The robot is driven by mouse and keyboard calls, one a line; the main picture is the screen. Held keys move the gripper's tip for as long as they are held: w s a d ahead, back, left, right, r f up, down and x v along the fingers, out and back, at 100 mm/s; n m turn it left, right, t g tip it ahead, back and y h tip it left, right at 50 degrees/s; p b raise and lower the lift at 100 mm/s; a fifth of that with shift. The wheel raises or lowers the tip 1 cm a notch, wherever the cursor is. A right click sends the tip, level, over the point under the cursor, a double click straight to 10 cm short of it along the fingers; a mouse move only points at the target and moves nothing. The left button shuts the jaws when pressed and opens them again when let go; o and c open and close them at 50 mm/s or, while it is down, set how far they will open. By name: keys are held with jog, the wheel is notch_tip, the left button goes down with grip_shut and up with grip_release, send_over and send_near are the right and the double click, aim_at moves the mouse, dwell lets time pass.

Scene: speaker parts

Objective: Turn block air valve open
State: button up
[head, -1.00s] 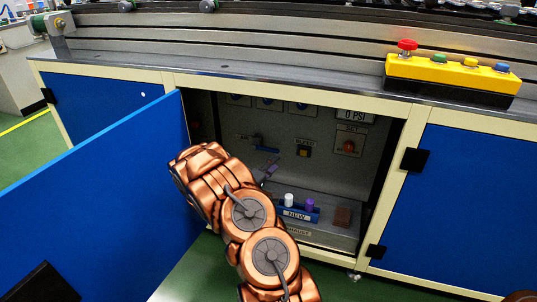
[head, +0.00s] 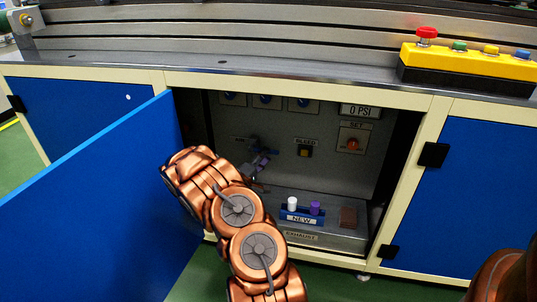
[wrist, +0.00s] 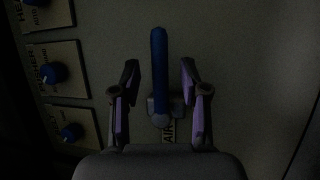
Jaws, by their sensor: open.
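The block air valve has a long blue lever handle (wrist: 159,70), with a label reading "AIR" beside its pivot. In the wrist view the lever stands lengthwise between the two fingers of my gripper (wrist: 158,85). The fingers are open, one on each side, with a visible gap to the lever on both sides. In the head view my gripper (head: 259,165) is inside the cabinet at the valve (head: 253,143), and it hides part of the valve.
The cabinet's blue door (head: 90,190) stands open at left. The back panel holds a bleed button (head: 305,151), a set knob (head: 352,144), a 0 PSI display (head: 360,111) and several blue knobs. A "NEW" tray (head: 301,218) and brown block (head: 348,217) sit below.

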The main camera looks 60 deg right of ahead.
jog(key=shift+d+r+b, duration=0.15)
jog(key=shift+d+b, duration=0.1)
jog(key=shift+d, duration=0.6)
jog(key=shift+d+r+b, duration=0.15)
jog(key=shift+d+b, duration=0.1)
jog(key=shift+d, duration=0.6)
grip_shut()
